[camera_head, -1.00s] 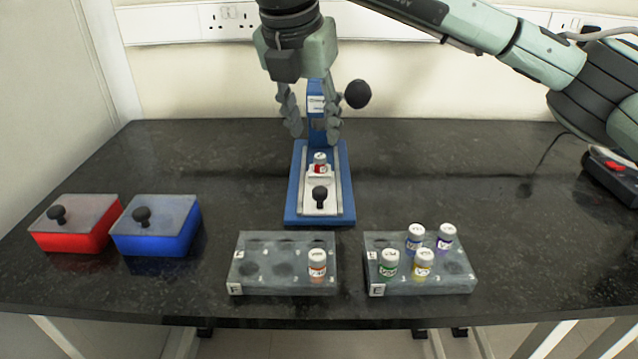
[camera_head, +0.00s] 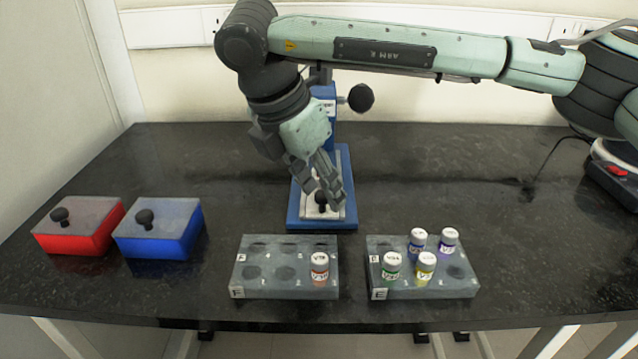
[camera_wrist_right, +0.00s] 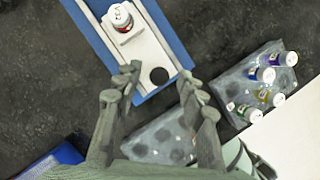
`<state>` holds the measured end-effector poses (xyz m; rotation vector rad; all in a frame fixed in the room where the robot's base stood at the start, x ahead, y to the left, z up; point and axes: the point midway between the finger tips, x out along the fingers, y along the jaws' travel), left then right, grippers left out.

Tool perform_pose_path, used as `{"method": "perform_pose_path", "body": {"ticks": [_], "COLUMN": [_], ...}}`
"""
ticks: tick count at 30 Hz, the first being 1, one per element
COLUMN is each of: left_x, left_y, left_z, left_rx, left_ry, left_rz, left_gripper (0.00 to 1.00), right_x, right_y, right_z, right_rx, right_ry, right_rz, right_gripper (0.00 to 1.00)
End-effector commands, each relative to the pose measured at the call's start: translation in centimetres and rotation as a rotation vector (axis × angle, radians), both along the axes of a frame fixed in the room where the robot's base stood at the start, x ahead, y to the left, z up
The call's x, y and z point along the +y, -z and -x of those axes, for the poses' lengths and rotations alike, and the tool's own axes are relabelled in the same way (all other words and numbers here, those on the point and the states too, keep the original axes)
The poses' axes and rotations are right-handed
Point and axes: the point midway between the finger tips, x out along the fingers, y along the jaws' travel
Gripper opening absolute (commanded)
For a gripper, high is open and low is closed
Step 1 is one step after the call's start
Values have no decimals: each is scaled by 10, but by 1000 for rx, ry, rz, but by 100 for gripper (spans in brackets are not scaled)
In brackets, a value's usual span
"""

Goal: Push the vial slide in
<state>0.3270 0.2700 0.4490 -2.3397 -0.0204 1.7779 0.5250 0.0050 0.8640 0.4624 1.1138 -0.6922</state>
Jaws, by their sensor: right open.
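The blue press (camera_head: 348,215) stands at the middle of the bench, with a white slide (camera_head: 308,212) on its base. The slide's black knob (camera_head: 321,198) faces the front. A vial with a white cap and red label (camera_wrist_right: 121,18) sits on the slide in the right wrist view; my arm hides it in the head view. My right gripper (camera_head: 330,200) is open and tilted down over the slide's front. In the right wrist view its fingertips (camera_wrist_right: 158,82) lie on either side of the knob; contact cannot be told. My left gripper is not in view.
Rack F (camera_head: 240,275) holds one orange-labelled vial (camera_head: 320,270). Rack E (camera_head: 440,291) holds several vials. Both stand just in front of the press. Red (camera_head: 75,240) and blue (camera_head: 160,243) lidded boxes stand at left. The press's black side knob (camera_head: 361,97) sticks out right.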

Motion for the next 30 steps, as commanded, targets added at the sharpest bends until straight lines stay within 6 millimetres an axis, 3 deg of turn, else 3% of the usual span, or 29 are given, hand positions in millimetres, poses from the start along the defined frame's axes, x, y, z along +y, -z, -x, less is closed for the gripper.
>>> {"method": "perform_pose_path", "body": {"ticks": [7,17,28,30], "left_x": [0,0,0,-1], "left_y": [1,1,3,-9], "left_z": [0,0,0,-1], "left_rx": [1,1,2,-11], "left_ry": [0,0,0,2], "left_rz": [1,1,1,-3], "left_gripper": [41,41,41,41], "right_x": [0,0,0,1], "right_y": [1,1,2,4], "right_z": [0,0,-4,-12], "right_rx": [0,0,0,0], "right_ry": [-1,-1,0,2], "right_rz": [0,0,0,-1], "right_gripper": [40,0,0,0]}}
